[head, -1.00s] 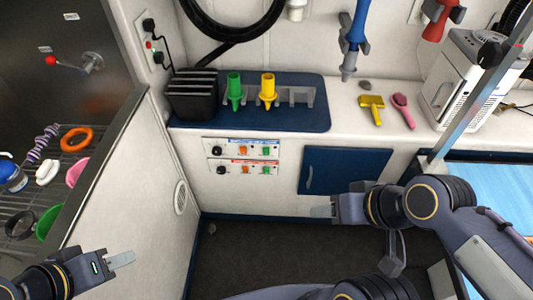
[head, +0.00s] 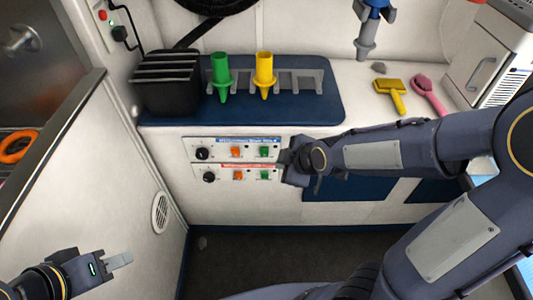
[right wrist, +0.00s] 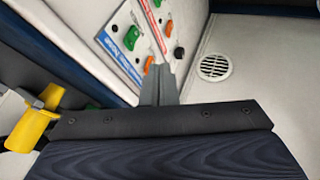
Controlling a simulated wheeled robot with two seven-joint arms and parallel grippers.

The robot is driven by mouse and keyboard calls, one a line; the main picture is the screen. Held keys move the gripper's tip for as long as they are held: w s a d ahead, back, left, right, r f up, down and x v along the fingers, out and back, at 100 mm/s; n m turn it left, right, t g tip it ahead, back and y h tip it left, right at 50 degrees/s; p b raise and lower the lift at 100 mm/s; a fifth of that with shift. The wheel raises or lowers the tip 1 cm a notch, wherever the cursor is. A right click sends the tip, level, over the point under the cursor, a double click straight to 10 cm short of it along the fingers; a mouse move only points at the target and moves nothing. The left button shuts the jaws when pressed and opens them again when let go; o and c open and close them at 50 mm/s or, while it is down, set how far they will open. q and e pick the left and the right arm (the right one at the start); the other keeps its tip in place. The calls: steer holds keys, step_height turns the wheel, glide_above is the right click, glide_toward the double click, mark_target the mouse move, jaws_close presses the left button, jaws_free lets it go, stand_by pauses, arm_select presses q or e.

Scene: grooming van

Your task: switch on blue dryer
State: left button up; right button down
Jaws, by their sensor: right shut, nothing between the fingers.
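The blue dryer (head: 372,20) hangs nozzle-down on the back wall at the top of the head view, its top cut off. The blue-labelled control row (head: 235,149) has a black knob (head: 202,154), an orange switch (head: 236,152) and a green switch (head: 264,152). My right gripper (head: 284,165) is shut and empty at the panel's right end. In the right wrist view its fingertips (right wrist: 165,72) appear close to the blue row's orange switch (right wrist: 148,65); I cannot tell whether they touch. My left gripper (head: 120,261) is at the lower left, apart from everything.
A red-labelled row (head: 234,174) with similar controls lies directly below. Green (head: 221,78) and yellow (head: 264,75) nozzles stand in a rack on the blue mat (head: 318,110). A yellow brush (head: 391,96) and pink brush (head: 429,95) lie right. The floor (head: 270,255) is clear.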

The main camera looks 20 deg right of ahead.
stand_by(0.3)
steer(key=b, duration=0.6)
glide_toward(267, 154)
steer(key=w+a+f, duration=0.3)
steer(key=f, duration=0.1)
steer(key=shift+a+f, duration=0.15)
steer(key=shift+p, duration=0.3)
